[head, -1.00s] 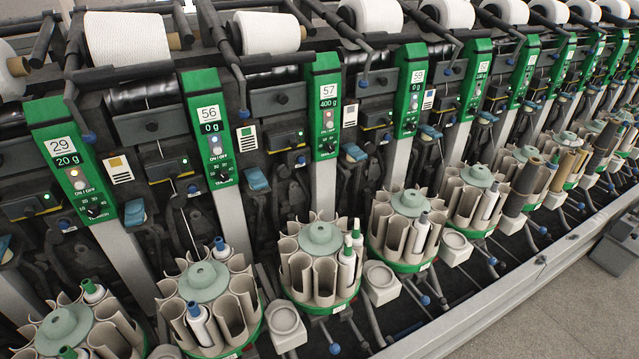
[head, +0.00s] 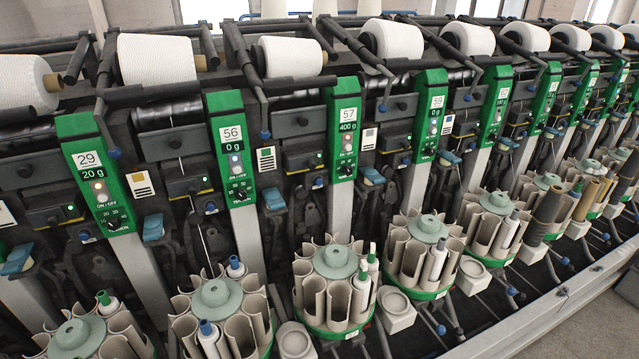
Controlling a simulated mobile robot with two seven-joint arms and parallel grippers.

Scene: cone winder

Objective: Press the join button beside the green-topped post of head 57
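The green-topped post of head 57 (head: 345,118) stands slightly right of the middle in the head view. Its label reads 57, with a 400 g display, a small light and a dark dial below. Left of it is a dark box with a small green light (head: 313,160). A small round blue button (head: 318,182) sits just below that box. A blue lever (head: 373,176) is on the post's right side. Which of these is the join button, I cannot tell for certain. Neither of my grippers is in view.
Post 56 (head: 231,150) stands to the left and post 59 (head: 431,125) to the right. Below head 57 is a round bobbin magazine (head: 335,262) that juts forward. White yarn cones (head: 292,57) line the top. Bare floor (head: 600,330) shows at lower right.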

